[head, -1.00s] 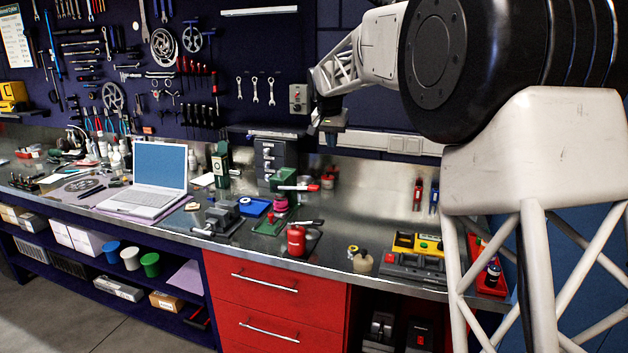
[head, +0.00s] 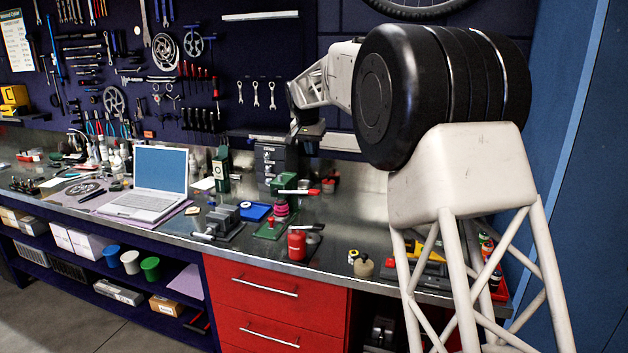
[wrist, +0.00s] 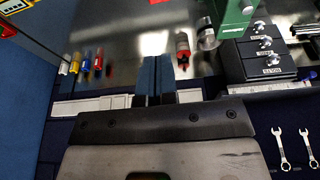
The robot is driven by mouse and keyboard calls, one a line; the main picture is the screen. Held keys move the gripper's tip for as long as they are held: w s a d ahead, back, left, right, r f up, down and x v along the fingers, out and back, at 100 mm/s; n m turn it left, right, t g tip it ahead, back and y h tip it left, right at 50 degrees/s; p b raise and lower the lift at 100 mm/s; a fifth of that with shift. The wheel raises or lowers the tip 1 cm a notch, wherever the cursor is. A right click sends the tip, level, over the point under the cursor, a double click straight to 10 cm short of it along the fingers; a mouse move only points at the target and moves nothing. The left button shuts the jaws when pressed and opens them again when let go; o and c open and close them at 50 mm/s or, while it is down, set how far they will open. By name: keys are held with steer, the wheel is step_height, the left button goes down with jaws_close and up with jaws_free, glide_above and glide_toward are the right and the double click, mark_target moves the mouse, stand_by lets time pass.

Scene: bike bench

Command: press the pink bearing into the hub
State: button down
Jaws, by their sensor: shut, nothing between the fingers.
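The pink bearing (head: 281,209) shows as a stack of pink rings at the green bench press (head: 268,229), under its upper part with the red-tipped lever (head: 300,191). I cannot tell a separate hub from the bearing at this size. My gripper (head: 309,131) is high near the back wall, above and behind the press and apart from it. In the wrist view its blue fingers (wrist: 155,82) are together and empty. A green part (wrist: 233,16), likely the press, is at the top edge there; the pink bearing is not seen.
A black drawer unit (head: 276,158) stands behind the press, also in the wrist view (wrist: 262,58). A red can (head: 296,245) stands in front of the press; a vise (head: 221,220) is left. A small red item (wrist: 183,50) is near my fingers in the wrist view.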

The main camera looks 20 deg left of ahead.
mark_target(317, 192)
steer(key=shift+f, duration=0.1)
steer(key=x, duration=1.2)
steer(key=shift+s+f, duration=0.3)
steer(key=shift+f, duration=0.65)
steer(key=shift+d+f, duration=0.1)
steer(key=shift+d+f+y, duration=0.25)
steer(key=shift+f+y, duration=0.25)
steer(key=shift+f, duration=0.1)
step_height(317, 192, down, 2)
steer(key=shift+d+f+y, duration=0.1)
steer(key=shift+d+y, duration=0.1)
steer(key=shift+y, duration=0.5)
steer(key=shift+d+f, duration=0.1)
steer(key=shift+f, duration=0.95)
